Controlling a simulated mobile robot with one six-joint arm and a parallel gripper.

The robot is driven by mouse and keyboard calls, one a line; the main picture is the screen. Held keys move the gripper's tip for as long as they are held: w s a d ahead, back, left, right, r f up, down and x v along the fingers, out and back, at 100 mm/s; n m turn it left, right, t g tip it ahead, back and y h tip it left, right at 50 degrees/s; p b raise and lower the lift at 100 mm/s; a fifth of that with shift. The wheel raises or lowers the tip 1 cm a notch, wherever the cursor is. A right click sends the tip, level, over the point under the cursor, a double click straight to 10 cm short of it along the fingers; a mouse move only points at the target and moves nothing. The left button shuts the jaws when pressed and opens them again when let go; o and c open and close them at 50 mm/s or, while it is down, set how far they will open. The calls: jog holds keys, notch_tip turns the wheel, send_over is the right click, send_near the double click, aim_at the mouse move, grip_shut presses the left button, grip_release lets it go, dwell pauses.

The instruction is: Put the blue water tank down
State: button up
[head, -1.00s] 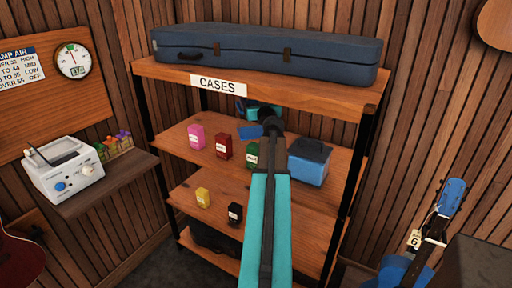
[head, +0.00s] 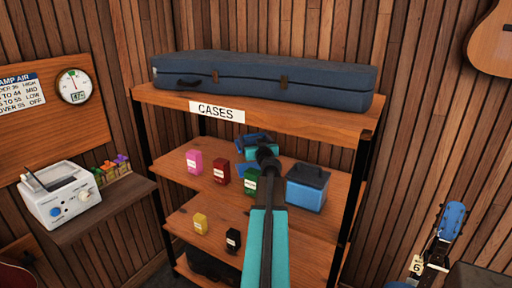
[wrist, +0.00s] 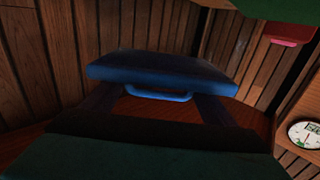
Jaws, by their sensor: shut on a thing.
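The blue water tank (wrist: 165,72) is a flat blue block with a loop handle, seen in the wrist view between the dark fingers of my gripper (wrist: 160,108). In the head view my gripper (head: 243,142) is over the upper open shelf board, and part of the blue tank (head: 247,170) shows below it, behind the green box (head: 250,183). My gripper is shut on the tank. My own arm hides much of it, so I cannot tell whether its underside touches the board.
Pink (head: 193,161) and dark red (head: 221,171) boxes stand to the left. The shelf above carries a long case (head: 265,82) and limits headroom. Yellow (head: 200,223) and black (head: 233,240) boxes sit lower.

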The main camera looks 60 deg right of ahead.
jog(key=shift+f, duration=2.15)
jog(key=o, duration=1.6)
jog(key=shift+b+v, duration=0.6)
jog(key=shift+v, duration=1)
jog(key=shift+b+v, duration=1.25)
jog(key=shift+v, duration=3.1)
